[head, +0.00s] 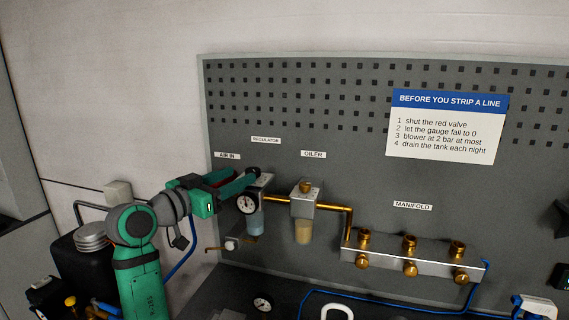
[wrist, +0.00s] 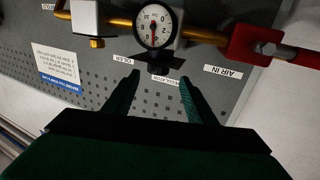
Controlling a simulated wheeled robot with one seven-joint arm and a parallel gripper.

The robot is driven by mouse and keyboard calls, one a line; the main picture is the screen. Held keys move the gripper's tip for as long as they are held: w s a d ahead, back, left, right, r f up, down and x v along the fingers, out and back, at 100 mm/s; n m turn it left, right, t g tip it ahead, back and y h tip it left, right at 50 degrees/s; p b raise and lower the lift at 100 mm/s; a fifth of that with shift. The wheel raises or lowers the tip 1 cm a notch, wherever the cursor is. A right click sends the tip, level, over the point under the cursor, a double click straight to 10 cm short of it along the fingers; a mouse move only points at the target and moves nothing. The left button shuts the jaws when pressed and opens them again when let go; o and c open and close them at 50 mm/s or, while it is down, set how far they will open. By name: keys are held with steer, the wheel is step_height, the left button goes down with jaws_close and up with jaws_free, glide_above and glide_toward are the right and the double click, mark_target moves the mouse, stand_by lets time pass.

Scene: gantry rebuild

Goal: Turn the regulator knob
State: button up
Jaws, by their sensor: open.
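The regulator has a round white gauge (head: 247,203), and a clear bluish bowl hangs below it. In the wrist view, which is upside down, the gauge (wrist: 154,28) is near the top. The dark regulator knob (wrist: 165,57) shows just below it in that picture. My gripper (wrist: 159,77) is open, its two green fingers apart, with tips just short of the knob and one toward each side. No contact with the knob can be made out.
A red valve handle (wrist: 252,45) sits beside the regulator near the AIR IN label. A brass pipe (head: 277,198) leads to the oiler (head: 303,207) on the right, then the manifold (head: 410,257).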

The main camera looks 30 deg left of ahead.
mark_target(258, 168)
steer(key=w, duration=0.3)
steer(key=w+d, duration=0.1)
steer(key=w, duration=0.6)
steer(key=shift+w+d, duration=0.15)
steer(key=c, duration=1)
